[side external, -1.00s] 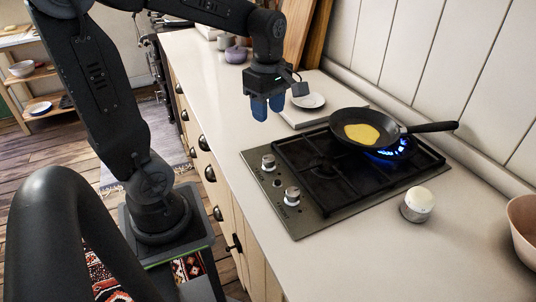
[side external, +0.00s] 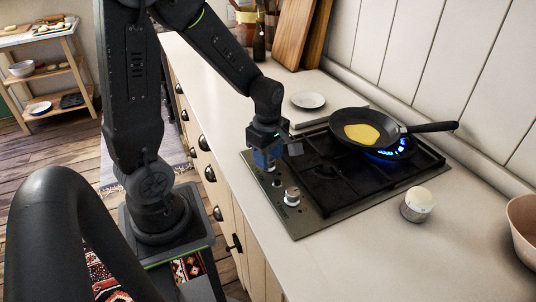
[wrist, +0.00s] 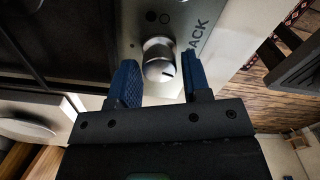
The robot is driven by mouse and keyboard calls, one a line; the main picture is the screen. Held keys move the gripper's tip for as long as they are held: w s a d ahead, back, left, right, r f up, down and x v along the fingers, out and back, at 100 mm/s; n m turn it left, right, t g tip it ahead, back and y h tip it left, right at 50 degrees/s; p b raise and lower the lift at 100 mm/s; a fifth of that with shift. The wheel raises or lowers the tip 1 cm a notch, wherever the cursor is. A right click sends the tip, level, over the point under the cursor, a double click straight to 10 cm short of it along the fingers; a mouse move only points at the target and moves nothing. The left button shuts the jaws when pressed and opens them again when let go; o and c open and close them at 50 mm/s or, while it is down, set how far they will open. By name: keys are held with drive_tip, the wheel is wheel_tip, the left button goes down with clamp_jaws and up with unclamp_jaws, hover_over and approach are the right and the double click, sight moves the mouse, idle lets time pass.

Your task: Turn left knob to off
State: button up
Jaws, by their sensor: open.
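The stove (side external: 318,213) has two silver knobs on its front strip. My gripper (side external: 265,162) is pointed down at the far knob, the left one when facing the stove, and mostly hides it in the side view. In the wrist view the left knob (wrist: 158,62) sits between the two blue fingers of my gripper (wrist: 160,65), with gaps on both sides. The jaws are open. The knob has a dark pointer line, and "ACK" lettering shows beside it. The near knob (side external: 292,196) is clear of my gripper.
A black pan (side external: 364,118) with yellow food (side external: 362,133) stands on the far-right burner over a blue flame (side external: 396,149). A small plate (side external: 308,100) lies behind my gripper.

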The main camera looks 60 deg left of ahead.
drive_tip(key=shift+c, duration=0.3)
drive_tip(key=c, duration=0.6)
